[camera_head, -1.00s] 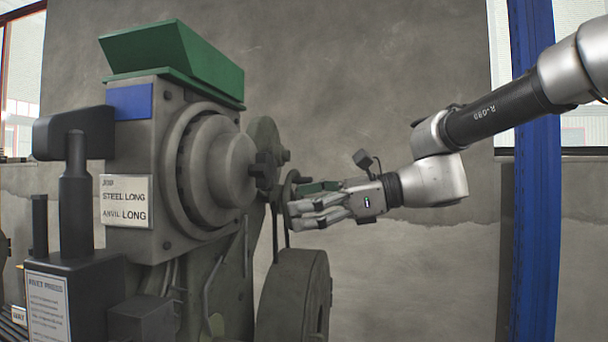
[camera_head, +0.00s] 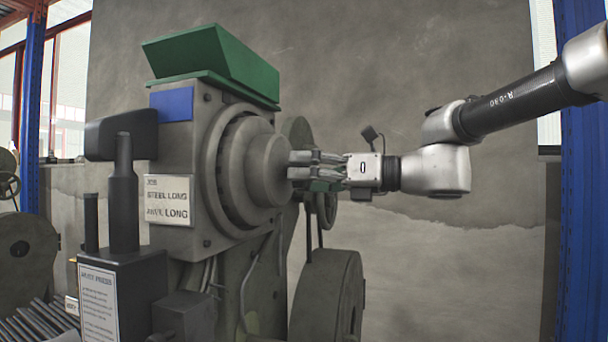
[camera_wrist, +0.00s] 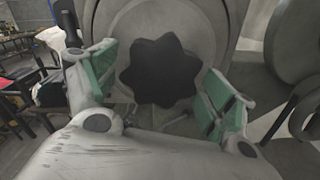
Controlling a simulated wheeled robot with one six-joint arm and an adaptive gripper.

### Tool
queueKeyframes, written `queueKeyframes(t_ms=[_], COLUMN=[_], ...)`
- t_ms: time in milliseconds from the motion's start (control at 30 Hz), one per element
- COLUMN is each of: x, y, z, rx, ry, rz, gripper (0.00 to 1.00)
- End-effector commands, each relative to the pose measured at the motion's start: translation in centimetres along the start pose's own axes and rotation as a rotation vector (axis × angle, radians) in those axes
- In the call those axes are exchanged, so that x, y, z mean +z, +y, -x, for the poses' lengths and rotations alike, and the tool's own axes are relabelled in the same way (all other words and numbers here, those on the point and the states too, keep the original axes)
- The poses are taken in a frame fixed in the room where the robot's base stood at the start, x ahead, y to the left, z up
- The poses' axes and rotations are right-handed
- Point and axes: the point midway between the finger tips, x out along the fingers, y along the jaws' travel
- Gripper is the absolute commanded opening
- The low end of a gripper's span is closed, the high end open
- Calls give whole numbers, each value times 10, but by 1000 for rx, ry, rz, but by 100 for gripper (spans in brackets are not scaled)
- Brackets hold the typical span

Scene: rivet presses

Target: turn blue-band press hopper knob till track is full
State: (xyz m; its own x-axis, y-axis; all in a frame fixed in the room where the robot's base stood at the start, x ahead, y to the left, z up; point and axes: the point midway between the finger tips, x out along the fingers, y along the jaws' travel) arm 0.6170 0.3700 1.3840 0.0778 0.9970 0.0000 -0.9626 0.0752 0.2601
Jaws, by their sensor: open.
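The press (camera_head: 185,120) with a blue band (camera_head: 172,104) stands left of centre in the head view, with a green hopper (camera_head: 215,55) on top. The hopper knob (camera_wrist: 160,70) is dark and lobed and shows in the middle of the wrist view, in front of the round grey drum (camera_head: 262,168). My gripper (camera_head: 293,165) is at the drum's front in the head view, pointing left. In the wrist view its open fingers with green pads stand at either side of the knob; I cannot tell whether they touch it. The fingers hide the knob in the head view. I cannot make out the track.
A grey flywheel (camera_head: 328,298) stands below my gripper, and a handwheel (camera_head: 326,208) is close behind it. A blue post (camera_head: 583,220) is at the right. Clear room lies before the grey wall.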

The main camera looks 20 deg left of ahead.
Motion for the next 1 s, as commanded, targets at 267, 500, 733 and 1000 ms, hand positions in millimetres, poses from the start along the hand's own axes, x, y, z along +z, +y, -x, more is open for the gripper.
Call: queueKeyframes(t_ms=[267,500,733,1000], x=[0,0,0,0], y=[0,0,0,0], z=[-8,-8,-8,-8], rx=[-1,-1,-1,-1], ry=[0,0,0,0], rz=[1,1,2,54], gripper=[84,56,38,38])
